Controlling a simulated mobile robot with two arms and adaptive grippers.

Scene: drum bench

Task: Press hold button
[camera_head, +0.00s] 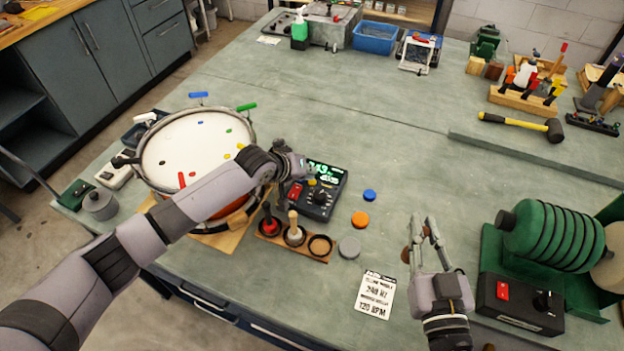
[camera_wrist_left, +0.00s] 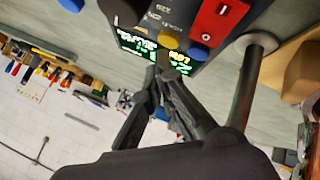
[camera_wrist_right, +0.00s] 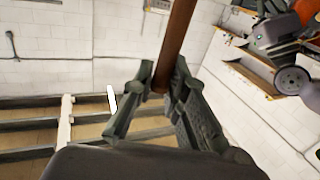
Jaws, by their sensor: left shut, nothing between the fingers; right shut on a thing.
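The dark control box (camera_head: 322,207) sits on the bench right of the drum, with a lit green display (camera_head: 326,170), a red switch and a dark knob. I cannot read which button is hold. My left gripper (camera_head: 304,177) is shut and empty, its tips (camera_wrist_left: 160,62) by the display and yellow button; contact is unclear. My right gripper (camera_head: 418,236) is shut on a brown rod (camera_wrist_right: 178,38), over the bench at right.
The white-topped drum (camera_head: 195,148) stands left, partly behind my left arm. A wooden holder (camera_head: 318,257) with mallet-like tools, an orange disc (camera_head: 360,219), a blue disc (camera_head: 369,195) and a printed card (camera_head: 375,295) lie nearby. A green machine (camera_head: 550,235) stands right.

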